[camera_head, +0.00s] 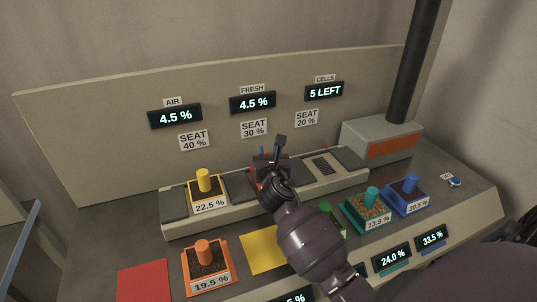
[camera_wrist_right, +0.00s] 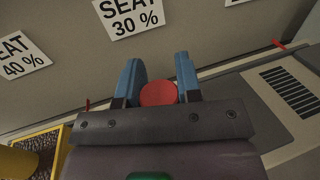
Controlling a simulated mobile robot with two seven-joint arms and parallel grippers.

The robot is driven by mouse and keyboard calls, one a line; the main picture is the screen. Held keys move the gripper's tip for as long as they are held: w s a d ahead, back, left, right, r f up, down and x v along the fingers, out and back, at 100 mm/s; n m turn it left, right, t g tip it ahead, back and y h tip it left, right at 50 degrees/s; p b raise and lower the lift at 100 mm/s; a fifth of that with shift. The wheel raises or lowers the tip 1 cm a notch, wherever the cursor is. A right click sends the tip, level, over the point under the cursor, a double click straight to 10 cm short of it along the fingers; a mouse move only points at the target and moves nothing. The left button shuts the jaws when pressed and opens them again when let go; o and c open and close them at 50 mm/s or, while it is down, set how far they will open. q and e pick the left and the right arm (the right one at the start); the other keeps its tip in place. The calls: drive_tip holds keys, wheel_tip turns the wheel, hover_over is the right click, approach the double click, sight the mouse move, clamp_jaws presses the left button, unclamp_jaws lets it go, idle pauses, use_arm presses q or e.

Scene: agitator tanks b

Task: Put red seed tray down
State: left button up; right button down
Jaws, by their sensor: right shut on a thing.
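My right gripper (camera_head: 266,163) is over the middle seat of the raised bench, below the sign SEAT 30 %. In the right wrist view its two blue fingers (camera_wrist_right: 158,85) are shut on the round red knob (camera_wrist_right: 158,94) of the red seed tray. The tray (camera_head: 254,184) is mostly hidden behind my gripper and wrist in the head view; only slivers of red show. I cannot tell whether its base touches the seat. My left gripper is not in view.
A yellow tray (camera_head: 206,190) stands on the left seat; the right seat (camera_head: 323,165) is empty with a dark grille. In front are an orange tray (camera_head: 205,262), a teal tray (camera_head: 367,209), a blue tray (camera_head: 405,195), a red mat (camera_head: 144,282) and a yellow mat (camera_head: 262,250).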

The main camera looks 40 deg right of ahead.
drive_tip(key=shift+f, duration=0.1)
drive_tip(key=c, duration=0.8)
unclamp_jaws()
drive_tip(key=shift+f, duration=0.1)
drive_tip(key=shift+r, duration=0.25)
drive_tip(key=v, duration=1.2)
drive_tip(key=shift+f+p, duration=0.1)
drive_tip(key=shift+p, duration=0.25)
